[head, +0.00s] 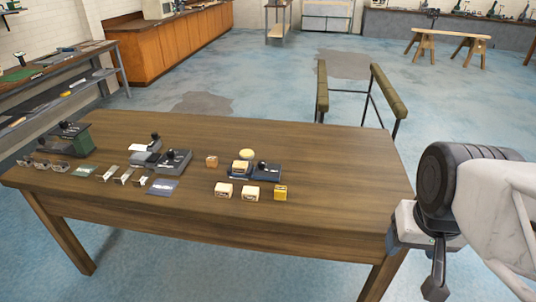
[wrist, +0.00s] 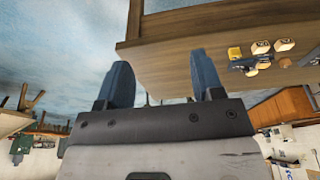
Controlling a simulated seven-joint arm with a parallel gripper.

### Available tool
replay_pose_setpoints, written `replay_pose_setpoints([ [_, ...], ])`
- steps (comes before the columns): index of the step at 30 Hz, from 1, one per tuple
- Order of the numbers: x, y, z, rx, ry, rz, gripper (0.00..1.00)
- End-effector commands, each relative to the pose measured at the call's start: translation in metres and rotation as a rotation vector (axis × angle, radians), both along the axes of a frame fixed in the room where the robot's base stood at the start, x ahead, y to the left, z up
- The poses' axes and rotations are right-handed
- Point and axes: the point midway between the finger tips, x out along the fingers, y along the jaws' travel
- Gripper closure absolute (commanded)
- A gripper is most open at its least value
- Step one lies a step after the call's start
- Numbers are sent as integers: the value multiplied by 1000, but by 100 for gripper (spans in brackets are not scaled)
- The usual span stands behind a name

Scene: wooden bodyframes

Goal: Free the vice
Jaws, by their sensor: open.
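Three small vice-like devices stand on the wooden table (head: 300,145); which one is the vice is not certain. A blue-black one (head: 267,171) at the right has a pale block (head: 241,167) on or in it; whether it is clamped is too small to tell. A grey one (head: 173,160) stands mid-left, and a green-black one (head: 70,140) stands at the far left. My gripper (head: 434,285) hangs off the table's right end, clear of everything. In the wrist view its two blue fingers (wrist: 163,75) are apart with nothing between them.
Two pale blocks (head: 224,190) (head: 250,192) and a yellow block (head: 280,193) lie before the blue-black device. Small metal parts (head: 122,175) lie left. The table's right part is bare.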

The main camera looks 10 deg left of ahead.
Motion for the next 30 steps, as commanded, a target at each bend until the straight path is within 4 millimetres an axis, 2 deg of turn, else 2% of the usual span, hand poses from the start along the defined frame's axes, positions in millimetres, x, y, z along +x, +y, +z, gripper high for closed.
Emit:
replay_pose_setpoints([
  [20, 3, 1, 1, 0, 1, -1, 42],
  [26, 19, 5, 6, 6, 9, -12, 42],
  [30, 42, 10, 12, 14, 19, -26, 42],
])
